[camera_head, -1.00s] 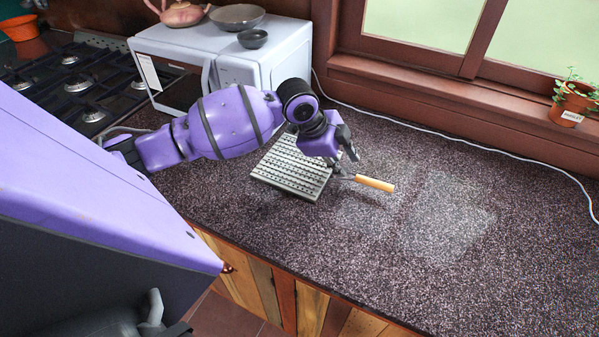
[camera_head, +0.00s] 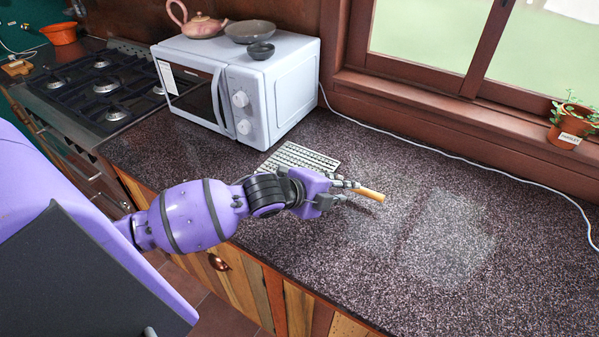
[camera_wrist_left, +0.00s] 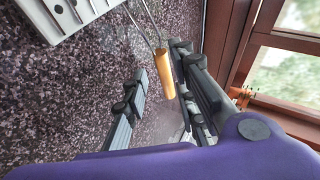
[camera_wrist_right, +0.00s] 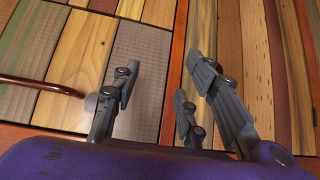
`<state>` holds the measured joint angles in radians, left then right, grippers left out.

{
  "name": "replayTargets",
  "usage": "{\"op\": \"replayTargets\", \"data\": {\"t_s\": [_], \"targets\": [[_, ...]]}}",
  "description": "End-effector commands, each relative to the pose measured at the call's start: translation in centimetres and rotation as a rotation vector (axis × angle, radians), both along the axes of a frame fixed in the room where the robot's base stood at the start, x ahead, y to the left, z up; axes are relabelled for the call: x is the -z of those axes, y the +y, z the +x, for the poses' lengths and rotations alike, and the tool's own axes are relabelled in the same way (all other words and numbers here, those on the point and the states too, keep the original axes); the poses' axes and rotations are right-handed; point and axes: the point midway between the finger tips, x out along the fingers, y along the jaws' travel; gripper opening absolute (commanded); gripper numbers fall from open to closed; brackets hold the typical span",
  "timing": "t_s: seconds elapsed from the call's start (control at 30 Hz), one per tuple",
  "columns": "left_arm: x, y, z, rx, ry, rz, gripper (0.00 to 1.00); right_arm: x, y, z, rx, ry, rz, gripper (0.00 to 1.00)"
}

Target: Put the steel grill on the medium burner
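The steel grill (camera_head: 298,157) lies flat on the dark speckled counter in front of the microwave; its wooden handle (camera_head: 368,194) points right. My left gripper (camera_head: 342,189) is at the handle and partly hides the grill's near side and wire neck. In the left wrist view the fingers (camera_wrist_left: 163,88) are open, with the handle (camera_wrist_left: 165,76) showing between them; I cannot tell whether a finger touches it. The stove's burners (camera_head: 106,86) are at the far left; I cannot tell which is medium. My right gripper (camera_wrist_right: 165,95) is open and empty, facing wooden cabinet fronts.
The white microwave (camera_head: 285,105) stands between the grill and the wall, with a teapot (camera_head: 197,25) and bowls on top. A white cable (camera_head: 470,160) runs along the back. A potted plant (camera_head: 572,125) stands at the right. The right part of the counter is clear.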

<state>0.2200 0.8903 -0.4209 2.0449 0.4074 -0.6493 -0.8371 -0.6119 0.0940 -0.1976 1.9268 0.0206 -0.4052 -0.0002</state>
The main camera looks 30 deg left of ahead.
Motion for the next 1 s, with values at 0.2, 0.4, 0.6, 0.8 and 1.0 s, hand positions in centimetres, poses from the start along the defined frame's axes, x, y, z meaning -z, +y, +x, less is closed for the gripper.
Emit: {"op": "replayTargets", "data": {"t_s": [0.2, 0.4, 0.6, 0.8, 1.0], "targets": [[0.9, -1.2, 2.8, -0.001, -0.003, -0.003, 0.25, -0.8, 0.4, 0.7, -0.002, -0.016, 0.007, 0.40], [2.3, -1.8, 4.2, -0.001, 0.001, -0.002, 0.25, -0.6, 0.5, 0.5, -0.003, -0.011, 0.008, 0.40], [2.4, -1.8, 4.3, 0.000, 0.001, 0.000, 0.25, -0.6, 0.4, 0.4, -0.004, -0.009, 0.005, 0.40], [2.4, -1.8, 4.3, 0.000, 0.001, 0.000, 0.03, -0.5, 0.2, 0.3, -0.003, -0.008, 0.003, 0.40], [2.4, -1.8, 4.3, -0.001, 0.001, 0.001, 0.00, -0.6, 0.0, 0.4, -0.002, -0.009, 0.001, 0.40]]}}
